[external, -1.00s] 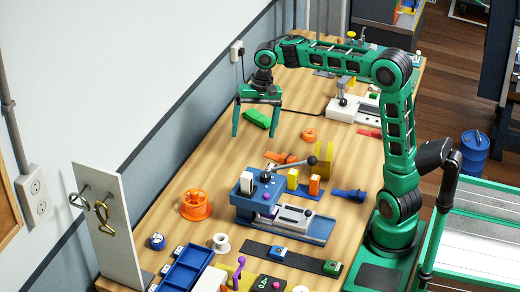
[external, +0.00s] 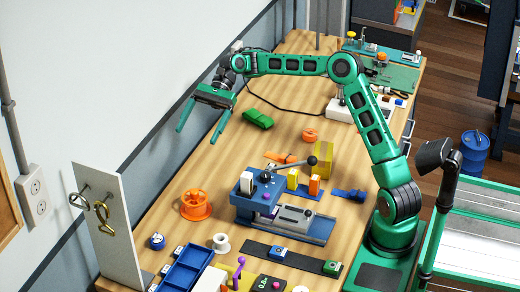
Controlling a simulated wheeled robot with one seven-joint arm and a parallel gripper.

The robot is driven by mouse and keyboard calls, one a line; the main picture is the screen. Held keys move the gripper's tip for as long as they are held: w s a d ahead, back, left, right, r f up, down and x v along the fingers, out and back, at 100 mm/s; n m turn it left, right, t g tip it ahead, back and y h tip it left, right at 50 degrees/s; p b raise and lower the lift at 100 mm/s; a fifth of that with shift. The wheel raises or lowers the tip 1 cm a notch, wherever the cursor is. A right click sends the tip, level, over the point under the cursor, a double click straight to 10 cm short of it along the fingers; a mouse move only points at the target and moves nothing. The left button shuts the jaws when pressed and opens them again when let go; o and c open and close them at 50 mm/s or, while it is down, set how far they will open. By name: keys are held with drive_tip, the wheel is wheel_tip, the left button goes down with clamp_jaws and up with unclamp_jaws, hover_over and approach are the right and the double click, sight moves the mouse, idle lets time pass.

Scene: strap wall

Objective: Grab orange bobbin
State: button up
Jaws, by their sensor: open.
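An orange bobbin (external: 196,204) with an open spoked top stands upright on the wooden bench, left of the blue lever machine. A smaller orange ring-shaped piece (external: 310,135) lies farther back on the bench. My gripper (external: 198,137) is open and empty, its two green fingers pointing down and to the left. It is in the air, behind and above the bobbin and apart from it. Nothing hides the bobbin.
The blue lever machine (external: 243,207) stands right of the bobbin. A white spool (external: 221,243), a blue tray (external: 186,268) and an upright white panel with hooks (external: 112,245) are in front. A green clip-like piece (external: 258,118) lies behind. The wall runs along the left.

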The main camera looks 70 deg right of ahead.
drive_tip(key=r+y, duration=0.1)
approach(193, 199)
drive_tip(key=shift+w+a+f+m, duration=0.2)
drive_tip(key=shift+w+a+m, duration=0.1)
drive_tip(key=shift+w+a, duration=0.25)
drive_tip(key=x, duration=0.2)
drive_tip(key=f+x, duration=0.1)
drive_tip(key=x, duration=0.2)
drive_tip(key=shift+s, duration=0.1)
drive_tip(key=shift+x, duration=3)
drive_tip(key=shift+s+r, duration=0.1)
drive_tip(key=shift+s, duration=0.1)
drive_tip(key=c, duration=1.1)
